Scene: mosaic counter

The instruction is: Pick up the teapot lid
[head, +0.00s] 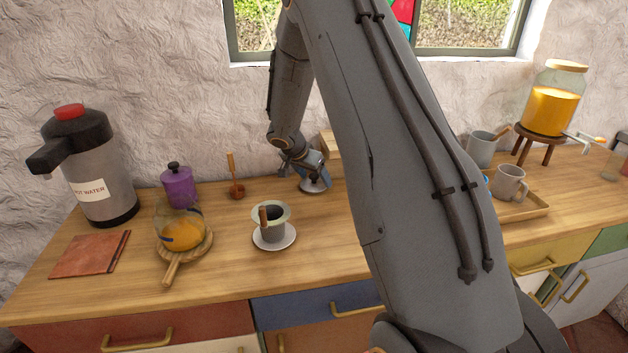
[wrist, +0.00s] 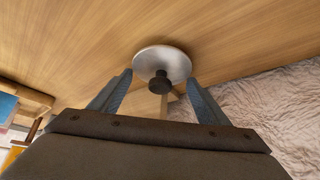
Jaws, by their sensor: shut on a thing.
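The teapot lid is a pale round metal disc with a dark knob. In the wrist view the lid (wrist: 176,60) lies between and just beyond the fingertips of my gripper (wrist: 160,80), with its knob between them. My gripper is shut on the lid. In the head view my gripper (head: 305,165) reaches down at the back of the counter, with the lid (head: 316,186) under it. I cannot tell whether the lid touches the wood. A round glass pot (head: 180,232) with orange contents sits on a wooden trivet (head: 171,274) at the left.
A hot water dispenser (head: 103,180), a purple jar (head: 178,188), a wooden-handled tool (head: 236,188) and a cup on a saucer (head: 273,243) stand left of my gripper. Mugs on a tray (head: 530,213) and a drink jar (head: 553,105) stand right. The stone wall is close behind.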

